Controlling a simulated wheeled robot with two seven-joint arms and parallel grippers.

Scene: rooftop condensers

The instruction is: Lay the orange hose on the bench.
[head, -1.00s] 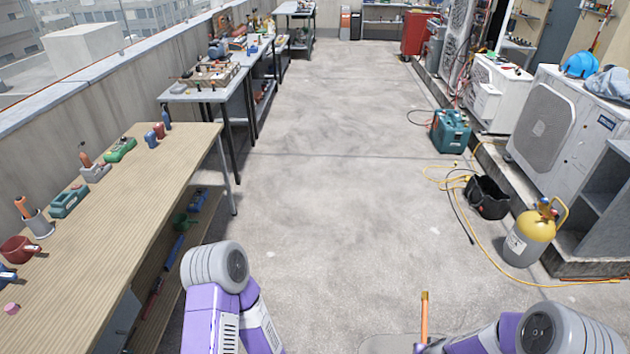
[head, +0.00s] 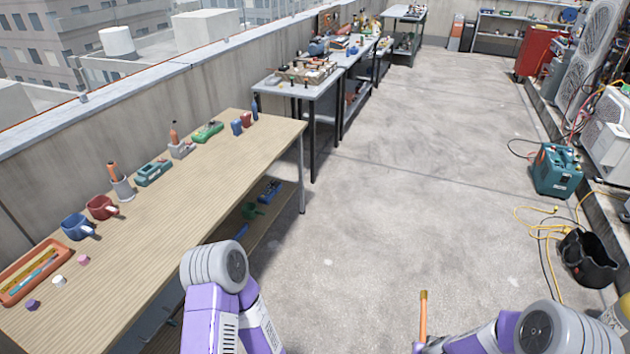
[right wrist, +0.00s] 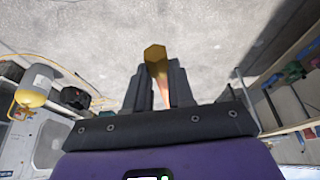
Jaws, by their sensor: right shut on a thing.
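The orange hose (head: 423,315) shows as a short upright length at the bottom of the head view, right of the middle. In the right wrist view, the hose (right wrist: 156,60) stands between the two dark fingers of my right gripper (right wrist: 157,88), which is shut on it. The rest of the hose is hidden. The bench (head: 185,205) with a pale wooden top runs along the wall at the left, apart from the hose. My left arm shows at the bottom, but its gripper is out of view.
The bench's wall side holds an orange tray (head: 35,272), mugs (head: 102,207) and several small tools; its floor-side strip is clear. A grey table (head: 300,88) stands beyond. Open concrete floor (head: 400,180) lies ahead. A black bucket (head: 588,257) and yellow cord (head: 540,228) lie at right.

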